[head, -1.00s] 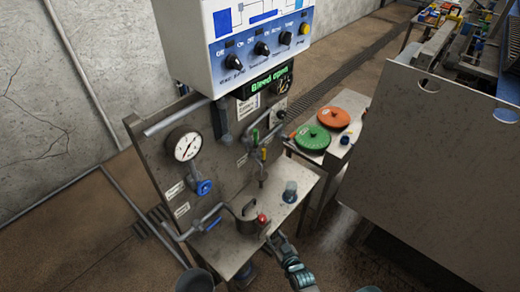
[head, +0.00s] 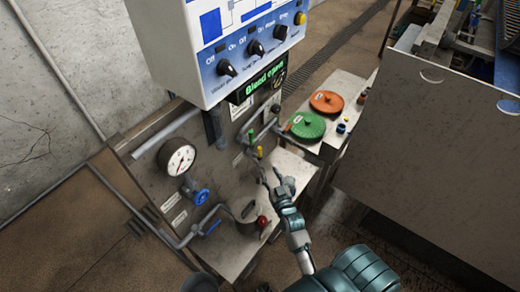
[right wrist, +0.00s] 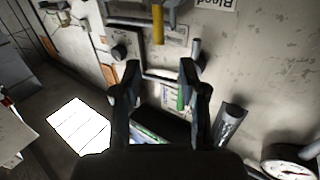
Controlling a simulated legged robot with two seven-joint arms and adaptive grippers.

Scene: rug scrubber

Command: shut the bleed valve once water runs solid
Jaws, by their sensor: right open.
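A yellow-handled valve (head: 259,152) is on the upright panel, below a green handle (head: 251,136). The display (head: 262,82) reads "Bleed open". My right gripper (head: 270,177) is just below and right of the yellow handle in the head view. Its fingers (right wrist: 159,75) are apart and empty, with the handle beyond the tips, not between them. No water stream can be made out. My left gripper is not in view.
A pressure gauge (head: 178,158), a blue wheel valve (head: 201,197) and a red-knobbed pot (head: 250,214) are left of my arm. Green (head: 306,126) and orange (head: 327,102) discs lie on a side table. A large metal panel (head: 425,160) stands at the right.

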